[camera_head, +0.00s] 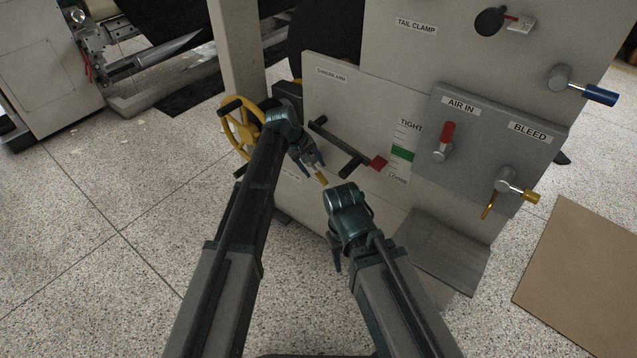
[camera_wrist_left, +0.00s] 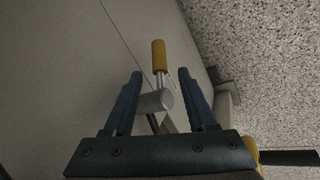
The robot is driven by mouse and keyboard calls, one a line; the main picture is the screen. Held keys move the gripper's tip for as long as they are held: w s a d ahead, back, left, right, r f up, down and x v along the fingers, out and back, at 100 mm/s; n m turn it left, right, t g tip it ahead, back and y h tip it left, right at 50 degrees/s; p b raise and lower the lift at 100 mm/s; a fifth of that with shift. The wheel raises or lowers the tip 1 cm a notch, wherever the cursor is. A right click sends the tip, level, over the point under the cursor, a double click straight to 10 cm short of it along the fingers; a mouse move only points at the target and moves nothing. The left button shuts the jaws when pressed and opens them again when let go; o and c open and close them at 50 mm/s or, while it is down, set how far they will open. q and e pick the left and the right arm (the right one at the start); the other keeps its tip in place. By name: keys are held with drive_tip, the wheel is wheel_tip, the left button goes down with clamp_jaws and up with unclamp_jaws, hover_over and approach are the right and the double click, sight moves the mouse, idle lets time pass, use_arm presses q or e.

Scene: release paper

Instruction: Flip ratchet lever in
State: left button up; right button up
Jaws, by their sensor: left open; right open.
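The small lever has a yellow grip (camera_head: 322,179) on a thin metal stem. In the left wrist view the yellow grip (camera_wrist_left: 158,55) points up from a round grey hub (camera_wrist_left: 156,102). My left gripper (camera_head: 313,161) is open at the lever; in its wrist view the open blue fingers (camera_wrist_left: 160,80) stand on both sides of the hub and stem, with gaps showing. In the head view my left gripper hides the hub. My right gripper (camera_head: 337,264) is lower, in front of the panel, pointing down. It holds nothing that I can see.
A yellow handwheel (camera_head: 240,128) stands left of my left wrist. A dark bar with a red end (camera_head: 378,163) crosses the panel (camera_head: 340,92) above the lever. Red, yellow and blue valve handles sit farther right. A brown board (camera_head: 580,285) lies on the floor at right.

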sight(317, 172)
use_arm(q)
drive_tip(key=b+x, duration=0.3)
drive_tip(key=x, duration=0.2)
clamp_jaws()
idle(1.4)
